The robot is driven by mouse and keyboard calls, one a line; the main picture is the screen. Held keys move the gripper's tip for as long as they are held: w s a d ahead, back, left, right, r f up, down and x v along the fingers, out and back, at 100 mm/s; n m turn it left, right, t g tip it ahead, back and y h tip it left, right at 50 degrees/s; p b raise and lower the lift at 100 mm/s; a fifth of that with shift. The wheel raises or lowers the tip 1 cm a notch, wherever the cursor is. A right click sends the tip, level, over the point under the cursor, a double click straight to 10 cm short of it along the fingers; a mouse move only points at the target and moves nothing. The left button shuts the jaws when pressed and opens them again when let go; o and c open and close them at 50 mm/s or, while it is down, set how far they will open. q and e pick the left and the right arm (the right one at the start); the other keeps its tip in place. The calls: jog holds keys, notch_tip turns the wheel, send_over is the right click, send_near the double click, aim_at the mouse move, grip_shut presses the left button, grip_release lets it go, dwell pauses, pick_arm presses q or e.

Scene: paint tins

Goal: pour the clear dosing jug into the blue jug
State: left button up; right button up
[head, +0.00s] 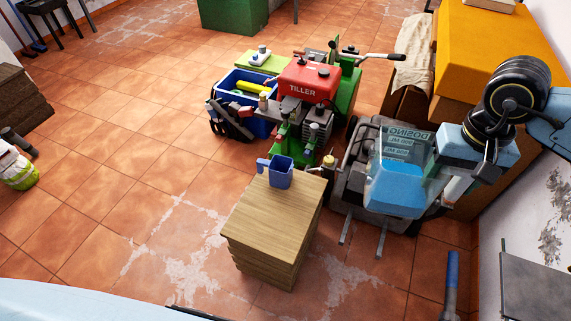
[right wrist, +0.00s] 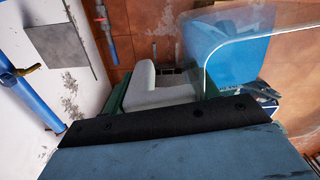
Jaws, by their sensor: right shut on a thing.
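The clear dosing jug (head: 408,146) has "DOSING" lettering on its see-through wall and blue contents (head: 394,192) in its lower part. My right gripper (head: 446,172) is shut on it at its right side and holds it up, right of the blue jug. In the right wrist view, the clear wall and blue contents (right wrist: 228,45) show beyond a pale grip part between the fingers (right wrist: 160,88). The blue jug (head: 281,174) stands upright on a wooden block (head: 272,218), its handle toward the left. The two jugs are apart. My left gripper is not in view.
A red and green tiller (head: 308,80) stands behind the block, with a blue crate (head: 242,92) to its left. A grey machine (head: 352,178) stands on the floor under the held jug. An orange-topped cabinet (head: 505,50) stands at right. Open tiled floor lies left of the block.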

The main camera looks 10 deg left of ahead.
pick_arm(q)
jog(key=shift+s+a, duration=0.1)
